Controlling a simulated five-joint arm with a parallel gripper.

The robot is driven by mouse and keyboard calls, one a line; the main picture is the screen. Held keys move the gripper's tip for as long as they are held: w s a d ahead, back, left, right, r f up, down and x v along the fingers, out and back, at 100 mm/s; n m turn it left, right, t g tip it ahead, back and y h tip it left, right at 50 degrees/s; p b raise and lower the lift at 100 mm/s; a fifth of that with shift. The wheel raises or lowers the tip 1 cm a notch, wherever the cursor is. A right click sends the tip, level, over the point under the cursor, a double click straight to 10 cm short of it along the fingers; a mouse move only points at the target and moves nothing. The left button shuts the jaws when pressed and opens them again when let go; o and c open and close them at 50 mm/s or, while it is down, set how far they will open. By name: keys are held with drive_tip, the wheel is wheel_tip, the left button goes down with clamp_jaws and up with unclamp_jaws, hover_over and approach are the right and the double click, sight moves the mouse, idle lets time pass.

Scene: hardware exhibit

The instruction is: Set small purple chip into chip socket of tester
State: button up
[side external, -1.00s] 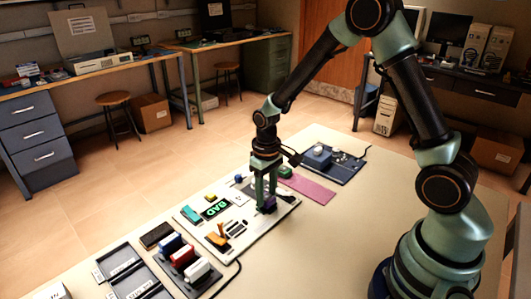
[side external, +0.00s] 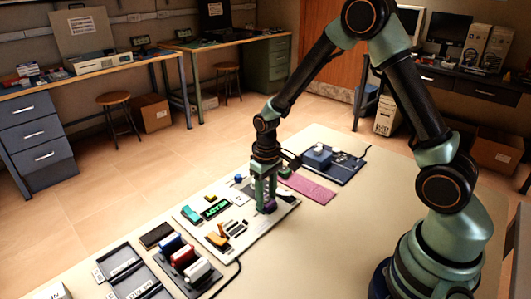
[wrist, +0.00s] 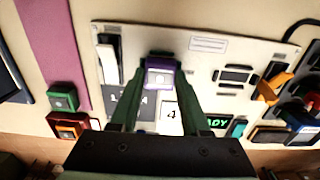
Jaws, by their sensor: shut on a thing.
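The small purple chip (side external: 270,207) is between the fingers of my gripper (side external: 265,204), over the near right part of the white tester (side external: 249,236). In the wrist view the purple chip (wrist: 160,76) is held at the fingertips of my gripper (wrist: 160,68), which is shut on it. The tester (wrist: 205,62) lies under it. The tester's display (side external: 216,209) shows green text; its end also shows in the wrist view (wrist: 217,122). The chip hides what is directly beneath it, so I cannot tell whether it sits in a socket.
A pink-purple strip (side external: 308,188) and a blue device (side external: 333,164) lie behind the tester. A rack of blue, red and white blocks (side external: 185,262) and dark trays (side external: 128,273) stand to its left. An orange part (wrist: 273,84) sits on the tester. The table's right side is clear.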

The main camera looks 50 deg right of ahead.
drive_tip(key=shift+f, duration=0.1)
drive_tip(key=o, duration=1.5)
drive_tip(key=shift+r, duration=3.75)
drive_tip(key=shift+r, duration=0.25)
drive_tip(key=s+a+r+t, duration=0.1)
drive_tip(key=s+r+t, duration=0.4)
drive_tip(key=s+r, duration=0.6)
wheel_tip(320, 180, up, 4)
drive_tip(key=shift+s+t, duration=0.25)
drive_tip(key=shift+t, duration=0.05)
